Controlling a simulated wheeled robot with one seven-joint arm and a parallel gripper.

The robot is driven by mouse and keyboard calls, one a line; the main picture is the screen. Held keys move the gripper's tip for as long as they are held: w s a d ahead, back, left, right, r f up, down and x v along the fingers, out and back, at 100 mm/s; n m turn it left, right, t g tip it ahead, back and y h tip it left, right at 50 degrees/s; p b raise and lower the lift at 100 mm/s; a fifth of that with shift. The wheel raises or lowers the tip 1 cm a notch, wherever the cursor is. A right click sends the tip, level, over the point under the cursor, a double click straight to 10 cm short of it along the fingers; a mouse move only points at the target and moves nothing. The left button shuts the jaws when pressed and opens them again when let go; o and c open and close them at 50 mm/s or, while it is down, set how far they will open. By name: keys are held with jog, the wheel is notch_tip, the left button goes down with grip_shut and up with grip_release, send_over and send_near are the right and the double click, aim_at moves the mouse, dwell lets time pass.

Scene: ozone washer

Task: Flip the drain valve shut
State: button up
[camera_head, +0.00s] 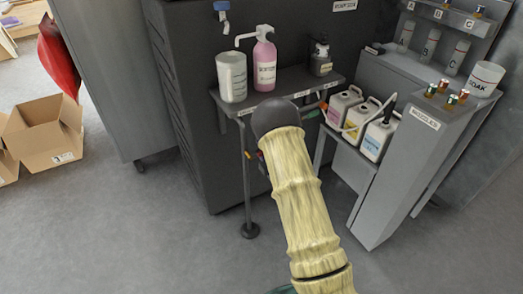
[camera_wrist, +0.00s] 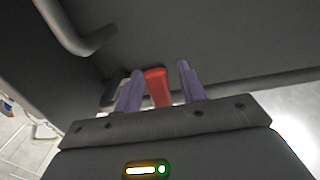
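A red handle (camera_wrist: 157,88), which looks like the drain valve's lever, stands between the two purple fingers of my gripper (camera_wrist: 160,69) in the wrist view. The fingers are apart. The handle is nearer the left finger, with a clear gap to the right one; I cannot tell whether it touches the left. The valve body is not clearly seen.
A grey shelf (camera_head: 290,88) holds a white cup (camera_head: 231,77), a pink pump bottle (camera_head: 265,62) and a dark bottle (camera_head: 320,62). White jugs (camera_head: 378,137) stand to the right. A shelf leg (camera_head: 248,195) stands left of my arm. Open floor lies in front.

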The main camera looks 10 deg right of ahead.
jog(key=v, duration=1.7)
jog(key=shift+s, duration=0.2)
jog(key=shift+w+r, duration=0.1)
jog(key=s+a+r+m+g+h+p, duration=0.25)
jog(key=s+r+m+g, duration=0.45)
jog(key=m, duration=0.4)
jog(key=s+a+r+m+g+h+p, duration=0.2)
jog(key=s+r+m+g+h+p, duration=0.15)
jog(key=s+r+m+g, duration=0.6)
notch_tip(320, 180, up, 35)
jog(key=w+m+t+p, duration=0.1)
jog(key=w+t+p, duration=0.1)
jog(key=p, duration=3.5)
jog(key=shift+w+a+f, duration=0.2)
jog(key=shift+w+f, duration=0.05)
